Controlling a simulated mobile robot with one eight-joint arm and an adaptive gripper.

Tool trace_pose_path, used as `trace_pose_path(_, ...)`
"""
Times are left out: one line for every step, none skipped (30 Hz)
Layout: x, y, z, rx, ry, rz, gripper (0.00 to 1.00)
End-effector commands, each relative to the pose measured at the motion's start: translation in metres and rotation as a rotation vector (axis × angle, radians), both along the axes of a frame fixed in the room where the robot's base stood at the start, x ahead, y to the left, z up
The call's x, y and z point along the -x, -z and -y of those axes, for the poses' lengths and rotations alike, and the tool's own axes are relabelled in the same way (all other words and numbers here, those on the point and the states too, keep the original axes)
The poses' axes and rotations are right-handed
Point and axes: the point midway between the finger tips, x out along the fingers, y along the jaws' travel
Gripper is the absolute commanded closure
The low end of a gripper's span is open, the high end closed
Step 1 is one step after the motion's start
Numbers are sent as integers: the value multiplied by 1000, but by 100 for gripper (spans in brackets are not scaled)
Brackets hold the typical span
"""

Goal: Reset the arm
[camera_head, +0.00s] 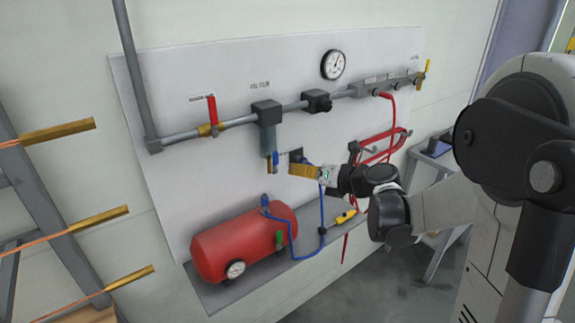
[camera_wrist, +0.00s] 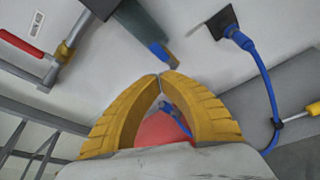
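My gripper (camera_head: 291,168) is in front of the white wall panel, just below and right of the filter (camera_head: 267,135). In the wrist view the two yellow fingers of my gripper (camera_wrist: 160,80) meet at their tips, with nothing held between them. The arm reaches in from the right with its elbow bent. The red tank (camera_head: 240,245) is below and left of the gripper in the head view. In the wrist view, part of the red tank (camera_wrist: 158,132) shows through the gap between the fingers.
The panel carries a pipe with a red-handled valve (camera_head: 212,112), a gauge (camera_head: 333,64) and a red hose (camera_head: 375,140). A blue hose (camera_head: 321,205) hangs near my gripper. A yellow-handled tool (camera_head: 345,216) lies on the shelf. A rack with yellow bars (camera_head: 60,131) stands left.

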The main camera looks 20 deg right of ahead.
Motion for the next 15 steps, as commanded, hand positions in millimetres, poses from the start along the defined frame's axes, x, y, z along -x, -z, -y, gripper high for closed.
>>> trace_pose_path(1, 0, 0, 0, -1, 0, 100)
trace_pose_path(2, 0, 1, 0, -2, 0, 100)
trace_pose_path(2, 0, 0, 4, -4, 1, 100)
trace_pose_path(3, 0, -1, 14, -8, 2, 100)
trace_pose_path(5, 0, -3, 33, -15, 6, 100)
trace_pose_path(9, 1, -7, 79, -33, 15, 100)
trace_pose_path(13, 1, -11, 131, -53, 26, 100)
trace_pose_path(18, 2, -17, 196, -80, 40, 100)
trace_pose_path(28, 4, -26, 309, -127, 65, 100)
trace_pose_path(36, 5, -33, 410, -171, 87, 100)
trace_pose_path(47, 7, -40, 521, -223, 114, 100)
trace_pose_path(62, 11, -50, 683, -304, 153, 100)
trace_pose_path(75, 14, -56, 810, -373, 187, 100)
trace_pose_path(89, 18, -62, 938, -446, 223, 100)
trace_pose_path(107, 23, -68, 1108, -550, 272, 100)
